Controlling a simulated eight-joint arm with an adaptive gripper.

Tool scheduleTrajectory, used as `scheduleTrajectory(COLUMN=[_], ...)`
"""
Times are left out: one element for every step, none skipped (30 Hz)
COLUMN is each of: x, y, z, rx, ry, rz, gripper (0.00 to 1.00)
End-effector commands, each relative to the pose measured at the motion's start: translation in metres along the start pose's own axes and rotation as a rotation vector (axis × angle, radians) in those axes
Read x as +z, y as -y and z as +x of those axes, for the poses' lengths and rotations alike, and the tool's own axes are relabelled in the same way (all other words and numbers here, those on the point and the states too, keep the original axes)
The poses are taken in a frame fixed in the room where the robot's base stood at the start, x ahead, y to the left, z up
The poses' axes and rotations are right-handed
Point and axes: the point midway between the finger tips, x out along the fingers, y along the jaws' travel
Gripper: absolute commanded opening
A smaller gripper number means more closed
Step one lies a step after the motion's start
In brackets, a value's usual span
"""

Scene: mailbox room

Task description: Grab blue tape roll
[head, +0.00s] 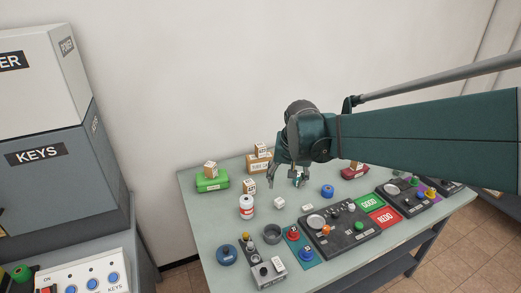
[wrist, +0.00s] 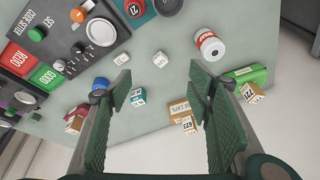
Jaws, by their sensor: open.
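A small blue roll (head: 327,191), which looks like the blue tape roll, lies on the table to the right of my gripper (head: 291,182) in the head view. In the wrist view the blue roll (wrist: 100,84) shows at the left, partly hidden behind the left finger. My gripper (wrist: 162,90) is open with nothing held, its fingers pointing down over the back of the table. A small white-and-teal block (wrist: 138,98) shows between the fingers in the wrist view. A larger dark blue round object (head: 227,256) sits at the table's front left.
Cardboard boxes (head: 259,163), a green case (head: 212,181) and a white-and-red can (head: 247,207) stand left of my gripper. A red case (head: 355,171) is behind the blue roll. A dark control panel (head: 341,234) and white cubes (head: 279,203) lie nearer the front.

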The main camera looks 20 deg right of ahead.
Motion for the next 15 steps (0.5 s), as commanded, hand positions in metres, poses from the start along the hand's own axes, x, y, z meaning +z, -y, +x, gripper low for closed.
scheduleTrajectory(x=[-0.01,-0.015,-0.02,-0.024,-0.029,-0.034,-0.038,-0.043,-0.048,-0.052,-0.056,-0.061,-0.065,-0.069,-0.074], y=[-0.004,-0.006,-0.009,-0.012,-0.014,-0.018,-0.021,-0.023,-0.027,-0.029,-0.033,-0.036,-0.039,-0.042,-0.046], z=[0.002,0.004,0.007,0.009,0.011,0.014,0.017,0.019,0.022,0.024,0.027,0.031,0.033,0.036,0.039], rx=[0.006,0.01,0.014,0.018,0.021,0.026,0.03,0.033,0.038,0.041,0.045,0.05,0.053,0.057,0.061], ry=[0.007,0.012,0.02,0.025,0.03,0.036,0.041,0.047,0.053,0.058,0.062,0.069,0.075,0.08,0.086], rz=[0.02,0.031,0.046,0.057,0.069,0.084,0.095,0.107,0.122,0.133,0.144,0.16,0.171,0.182,0.197], gripper=[0.51,0.51,0.51,0.51,0.51,0.51,0.51,0.51,0.51,0.51,0.51,0.51,0.51,0.51,0.51])
